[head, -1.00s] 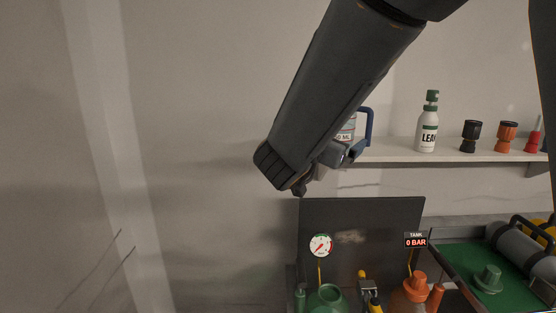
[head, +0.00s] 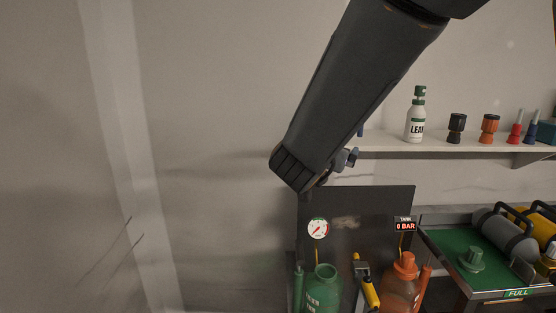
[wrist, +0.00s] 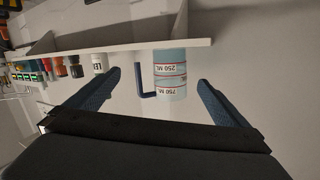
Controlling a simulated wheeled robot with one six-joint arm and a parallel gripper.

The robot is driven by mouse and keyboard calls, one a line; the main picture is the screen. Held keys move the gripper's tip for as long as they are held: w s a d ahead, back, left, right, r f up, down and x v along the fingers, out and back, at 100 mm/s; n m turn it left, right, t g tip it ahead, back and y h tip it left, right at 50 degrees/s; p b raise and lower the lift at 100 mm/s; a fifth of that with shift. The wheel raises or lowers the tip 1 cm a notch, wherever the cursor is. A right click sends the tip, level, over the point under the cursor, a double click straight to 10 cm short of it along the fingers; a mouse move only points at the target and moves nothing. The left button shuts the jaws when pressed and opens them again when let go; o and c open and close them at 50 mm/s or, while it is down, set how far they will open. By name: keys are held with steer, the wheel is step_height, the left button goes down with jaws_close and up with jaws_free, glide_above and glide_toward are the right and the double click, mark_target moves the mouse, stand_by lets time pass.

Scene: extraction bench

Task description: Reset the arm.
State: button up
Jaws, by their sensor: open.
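My gripper (wrist: 159,80) is open, its two dark blue fingers spread wide in the wrist view. A light blue jug (wrist: 170,72) with 250 ML and 750 ML labels and a blue handle shows between the fingers in that picture, upside down against the shelf. Clear gaps show on both sides of it, and I cannot tell how far beyond the fingertips it stands. In the head view my forearm slants down from the top right. It hides most of my gripper and nearly all of the jug.
A wall shelf (head: 440,148) holds a white LEAK bottle (head: 416,118), a black fitting (head: 457,128) and an orange fitting (head: 490,128). Below are a dark panel with a gauge (head: 317,228), a green cylinder (head: 323,290) and an orange cylinder (head: 401,285). The wall at left is bare.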

steer(key=s+a+f+n+g+y, duration=0.1)
steer(key=s+f+n+g+y, duration=0.15)
steer(key=f, duration=0.45)
steer(key=s+f+n+g+y, duration=0.2)
steer(key=s+f+g+y, duration=0.15)
steer(key=f, duration=0.35)
steer(key=s+d+f+g, duration=0.2)
steer(key=s+f, duration=0.1)
steer(key=s, duration=0.4)
steer(key=s+d+f+n+g, duration=0.1)
steer(key=s+d+f+g, duration=0.2)
steer(key=s, duration=0.4)
steer(key=s+d+f+n+g, duration=0.1)
steer(key=s+d+f+g, duration=0.1)
steer(key=s, duration=0.5)
step_height(320, 180, down, 3)
steer(key=shift+s+d+r+g, duration=0.15)
steer(key=shift+d+g, duration=0.15)
steer(key=shift+g, duration=0.2)
